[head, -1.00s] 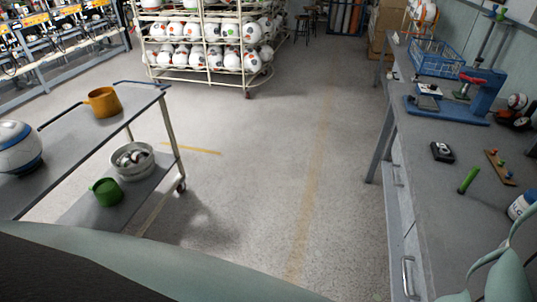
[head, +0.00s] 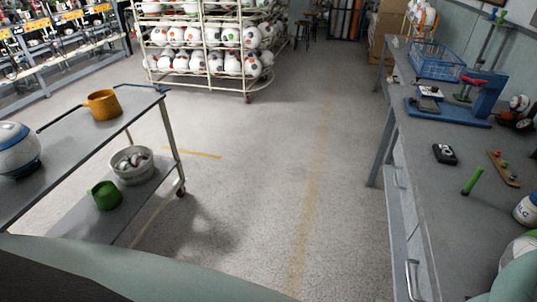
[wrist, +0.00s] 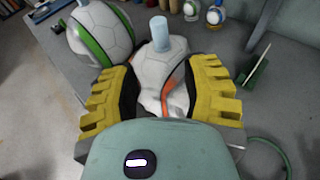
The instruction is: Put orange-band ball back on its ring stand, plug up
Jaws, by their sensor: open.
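The orange-band ball (wrist: 174,87) is white and grey with an orange stripe, and looks creased. It sits between the yellow fingers of my open gripper (wrist: 166,85) in the wrist view. A pale blue cylindrical plug (wrist: 159,33) points up from its top. I cannot tell if the fingers touch the ball. Its ring stand is not clearly visible, and what lies under the ball is hidden. In the head view the orange-band ball and my fingers cannot be made out.
A green-band ball (wrist: 100,34) is close on the left of my gripper; a white ball with green (head: 518,248) shows at the head view's right edge. The grey bench (head: 440,215) also holds a black device (head: 445,154), green cylinder (head: 472,181) and blue press (head: 488,92). Open floor lies left.

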